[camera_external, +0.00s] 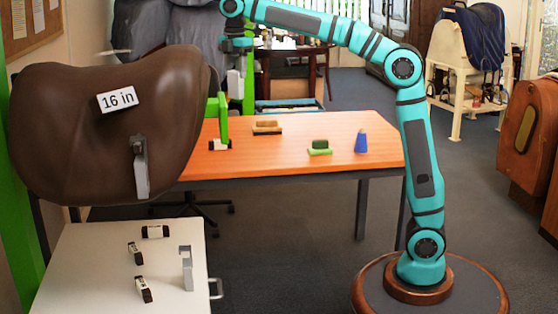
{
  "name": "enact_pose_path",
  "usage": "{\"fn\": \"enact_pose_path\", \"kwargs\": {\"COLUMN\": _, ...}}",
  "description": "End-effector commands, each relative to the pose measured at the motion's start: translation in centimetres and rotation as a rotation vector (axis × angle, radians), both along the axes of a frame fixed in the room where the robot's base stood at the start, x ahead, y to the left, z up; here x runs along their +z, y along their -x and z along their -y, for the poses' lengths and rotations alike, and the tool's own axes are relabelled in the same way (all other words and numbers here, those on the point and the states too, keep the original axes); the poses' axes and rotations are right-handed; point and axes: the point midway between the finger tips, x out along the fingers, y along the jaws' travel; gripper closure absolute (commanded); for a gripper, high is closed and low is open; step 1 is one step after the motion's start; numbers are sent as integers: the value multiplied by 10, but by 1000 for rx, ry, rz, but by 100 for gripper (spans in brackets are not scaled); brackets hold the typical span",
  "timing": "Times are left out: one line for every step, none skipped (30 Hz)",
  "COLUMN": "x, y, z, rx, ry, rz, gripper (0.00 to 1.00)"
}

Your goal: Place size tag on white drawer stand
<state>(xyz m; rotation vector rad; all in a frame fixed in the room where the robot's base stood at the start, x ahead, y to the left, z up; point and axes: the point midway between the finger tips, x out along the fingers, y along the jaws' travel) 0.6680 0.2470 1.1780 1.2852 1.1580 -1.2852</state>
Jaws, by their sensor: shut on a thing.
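I cannot tell if the block touches the table. The white drawer stand (95,265) is at the lower left, below and in front of the saddle. Its top carries several dark blocks with white labels (155,231) and an upright grey piece (187,268).
The brown saddle (70,135) bears a "16 in" plate (118,98) and a grey piece (141,168), and overhangs the stand. The orange table (290,165) holds a brown brush (267,127), a green brush (320,147) and a blue cone (361,143).

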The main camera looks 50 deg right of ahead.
Motion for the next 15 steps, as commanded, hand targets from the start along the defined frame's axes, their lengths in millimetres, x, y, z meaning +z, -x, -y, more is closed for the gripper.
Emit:
{"fn": "enact_pose_path", "kwargs": {"x": 5, "y": 10, "z": -16, "rx": 16, "ry": -1, "rz": 2, "gripper": 87}}
{"fn": "enact_pose_path", "kwargs": {"x": 8, "y": 16, "z": -24, "rx": 22, "ry": -1, "rz": 1, "gripper": 87}}
{"fn": "enact_pose_path", "kwargs": {"x": 11, "y": 24, "z": -34, "rx": 30, "ry": -1, "rz": 1, "gripper": 87}}
{"fn": "enact_pose_path", "kwargs": {"x": 13, "y": 30, "z": -43, "rx": 37, "ry": -1, "rz": 1, "gripper": 87}}
{"fn": "enact_pose_path", "kwargs": {"x": 16, "y": 36, "z": -50, "rx": 42, "ry": -1, "rz": 1, "gripper": 87}}
{"fn": "enact_pose_path", "kwargs": {"x": 19, "y": 44, "z": -61, "rx": 51, "ry": -1, "rz": 1, "gripper": 87}}
{"fn": "enact_pose_path", "kwargs": {"x": 21, "y": 50, "z": -68, "rx": 58, "ry": -1, "rz": 1, "gripper": 87}}
{"fn": "enact_pose_path", "kwargs": {"x": 24, "y": 57, "z": -75, "rx": 64, "ry": 0, "rz": 0, "gripper": 87}}
{"fn": "enact_pose_path", "kwargs": {"x": 27, "y": 65, "z": -85, "rx": 71, "ry": 0, "rz": 0, "gripper": 87}}
{"fn": "enact_pose_path", "kwargs": {"x": 29, "y": 72, "z": -92, "rx": 79, "ry": 0, "rz": 0, "gripper": 87}}
{"fn": "enact_pose_path", "kwargs": {"x": 32, "y": 78, "z": -98, "rx": 84, "ry": 0, "rz": 1, "gripper": 87}}
{"fn": "enact_pose_path", "kwargs": {"x": 35, "y": 87, "z": -107, "rx": 92, "ry": -1, "rz": 1, "gripper": 87}}
{"fn": "enact_pose_path", "kwargs": {"x": 37, "y": 93, "z": -113, "rx": 97, "ry": -1, "rz": 1, "gripper": 87}}
{"fn": "enact_pose_path", "kwargs": {"x": 40, "y": 100, "z": -119, "rx": 103, "ry": -1, "rz": 1, "gripper": 87}}
{"fn": "enact_pose_path", "kwargs": {"x": 43, "y": 108, "z": -126, "rx": 109, "ry": -1, "rz": 1, "gripper": 87}}
